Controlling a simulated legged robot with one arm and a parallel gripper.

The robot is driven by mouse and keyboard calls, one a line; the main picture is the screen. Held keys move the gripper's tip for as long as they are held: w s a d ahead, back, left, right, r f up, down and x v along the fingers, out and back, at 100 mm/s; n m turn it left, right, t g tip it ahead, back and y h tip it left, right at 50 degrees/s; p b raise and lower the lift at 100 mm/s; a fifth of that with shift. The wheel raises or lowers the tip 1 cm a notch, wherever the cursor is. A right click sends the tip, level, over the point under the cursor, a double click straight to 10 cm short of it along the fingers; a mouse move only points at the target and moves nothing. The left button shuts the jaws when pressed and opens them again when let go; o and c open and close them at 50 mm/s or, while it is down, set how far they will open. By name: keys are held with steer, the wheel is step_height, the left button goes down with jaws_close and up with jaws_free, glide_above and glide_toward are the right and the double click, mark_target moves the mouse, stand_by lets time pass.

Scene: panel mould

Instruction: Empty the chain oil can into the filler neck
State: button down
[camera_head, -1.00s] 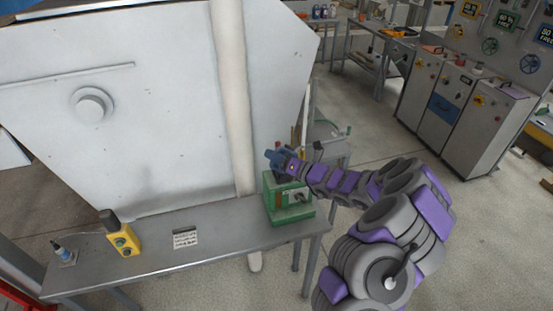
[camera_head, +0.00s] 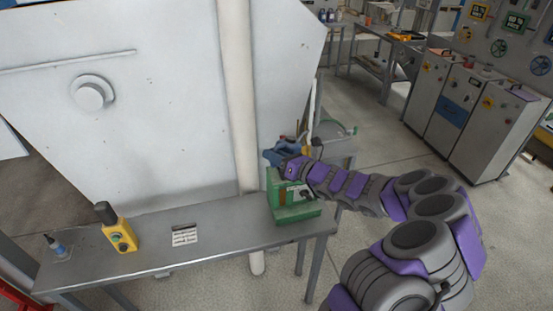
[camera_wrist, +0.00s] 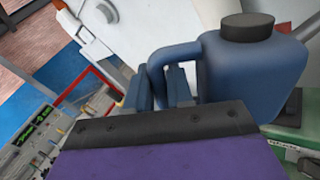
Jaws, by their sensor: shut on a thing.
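The blue can with a black cap (camera_wrist: 255,65) fills the upper right of the wrist view, its handle at its left side. My gripper (camera_wrist: 165,95) is shut on that handle. In the head view the blue can (camera_head: 280,153) and my gripper (camera_head: 287,160) are just above the green box (camera_head: 296,208) at the right end of the bench. A green surface (camera_wrist: 300,138) shows below the can in the wrist view. The filler neck cannot be made out; the can and my arm cover the top of the green box.
Floor to the right is open.

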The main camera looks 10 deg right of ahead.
steer(key=shift+a+r, duration=0.1)
stand_by(0.3)
steer(key=n+b, duration=0.1)
steer(key=f+n+b, duration=0.1)
steer(key=b, duration=0.1)
steer(key=shift+s+a+f+b, duration=0.2)
steer(key=shift+s+a+b, duration=0.1)
steer(key=shift+s, duration=0.05)
steer(key=n+b, duration=0.1)
steer(key=b, duration=0.1)
steer(key=s+a+f+n+b, duration=0.1)
steer(key=b, duration=0.2)
steer(key=shift+w, duration=0.1)
